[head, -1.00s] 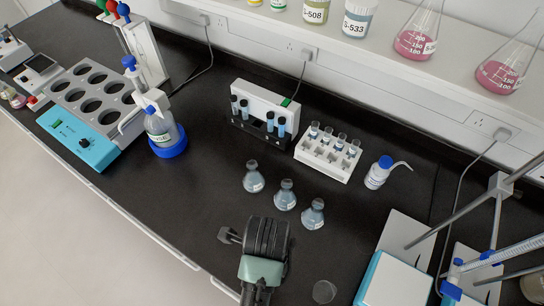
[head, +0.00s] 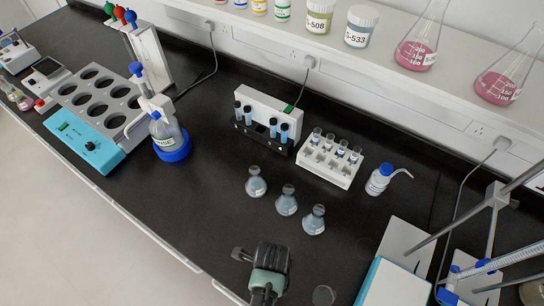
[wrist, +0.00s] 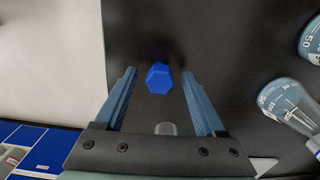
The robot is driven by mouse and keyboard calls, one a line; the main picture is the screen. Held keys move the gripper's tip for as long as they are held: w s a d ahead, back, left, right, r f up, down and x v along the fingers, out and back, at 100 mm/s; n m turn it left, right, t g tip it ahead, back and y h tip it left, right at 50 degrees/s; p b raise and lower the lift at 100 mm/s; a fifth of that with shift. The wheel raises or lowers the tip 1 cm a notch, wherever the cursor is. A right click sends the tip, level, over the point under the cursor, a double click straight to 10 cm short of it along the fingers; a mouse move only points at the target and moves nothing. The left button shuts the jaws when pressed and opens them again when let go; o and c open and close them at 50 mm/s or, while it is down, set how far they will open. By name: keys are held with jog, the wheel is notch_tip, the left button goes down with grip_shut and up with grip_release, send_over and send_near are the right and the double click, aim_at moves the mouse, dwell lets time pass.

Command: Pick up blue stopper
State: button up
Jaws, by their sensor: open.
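The blue stopper (wrist: 158,78) shows in the wrist view as a bright blue six-sided top. It stands over the black bench, near the bench's front edge. My gripper (wrist: 158,73) is open, with one finger on each side of the stopper and a gap to both. Nothing is held. In the head view my gripper (head: 246,256) is at the bottom middle, near the front edge, and the stopper is hidden there by my arm.
Racks of vials (head: 329,161), a wash bottle (head: 379,179) and a white-and-blue device (head: 399,275) stand farther off.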

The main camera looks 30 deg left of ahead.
jog(key=shift+f, duration=0.25)
jog(key=shift+c, duration=0.2)
grip_shut()
